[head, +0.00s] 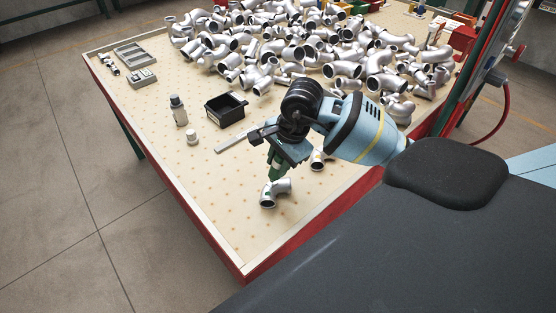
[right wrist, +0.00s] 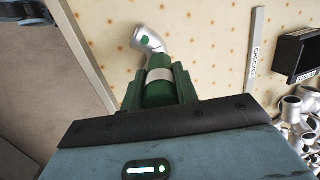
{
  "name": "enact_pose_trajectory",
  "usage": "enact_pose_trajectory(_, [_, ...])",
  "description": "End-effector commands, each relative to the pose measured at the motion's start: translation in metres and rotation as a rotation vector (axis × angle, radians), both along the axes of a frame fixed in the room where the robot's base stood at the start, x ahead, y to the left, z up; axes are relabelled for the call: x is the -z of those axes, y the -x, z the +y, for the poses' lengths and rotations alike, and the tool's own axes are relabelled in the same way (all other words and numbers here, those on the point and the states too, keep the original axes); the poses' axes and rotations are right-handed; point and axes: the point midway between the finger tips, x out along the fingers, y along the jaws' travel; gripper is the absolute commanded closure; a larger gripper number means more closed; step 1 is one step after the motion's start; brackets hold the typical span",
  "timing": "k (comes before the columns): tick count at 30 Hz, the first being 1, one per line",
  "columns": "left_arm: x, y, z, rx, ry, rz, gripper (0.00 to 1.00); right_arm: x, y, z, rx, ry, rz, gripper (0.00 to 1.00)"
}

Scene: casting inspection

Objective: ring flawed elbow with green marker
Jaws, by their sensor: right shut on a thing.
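My right gripper (head: 276,172) is shut on a green marker (right wrist: 158,88) with a pale band, which also shows between the fingers in the right wrist view (right wrist: 158,60). The marker points down toward a silver pipe elbow (head: 281,186) lying near the table's front corner. In the right wrist view this elbow (right wrist: 150,34) lies just beyond the marker, with a green patch on its side. I cannot tell whether the marker touches it. A second elbow (head: 317,162) lies behind the gripper, partly hidden. My left gripper is not in view.
A large heap of silver elbows (head: 300,45) covers the back of the table. A black bin (head: 225,109), a pale strip (head: 232,143), a bottle (head: 179,112) and a small white round piece (head: 192,137) stand mid-table. A grey tray (head: 134,54) is far left. The front left is clear.

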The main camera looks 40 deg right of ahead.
Motion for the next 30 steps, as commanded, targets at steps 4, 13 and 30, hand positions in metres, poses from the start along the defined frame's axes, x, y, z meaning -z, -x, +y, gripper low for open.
enact_pose_trajectory(4, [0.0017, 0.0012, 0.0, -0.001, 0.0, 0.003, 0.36, 0.0019, 0.0, -0.0001, 0.0, 0.0, 0.0, 1.0])
enact_pose_trajectory(13, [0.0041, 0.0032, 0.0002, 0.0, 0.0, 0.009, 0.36, 0.0049, 0.0, -0.0001, 0.0, 0.0, 0.0, 1.0])
enact_pose_trajectory(30, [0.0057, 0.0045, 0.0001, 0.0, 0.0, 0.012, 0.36, 0.0066, -0.0001, -0.0002, 0.0, 0.0, -0.001, 1.0])
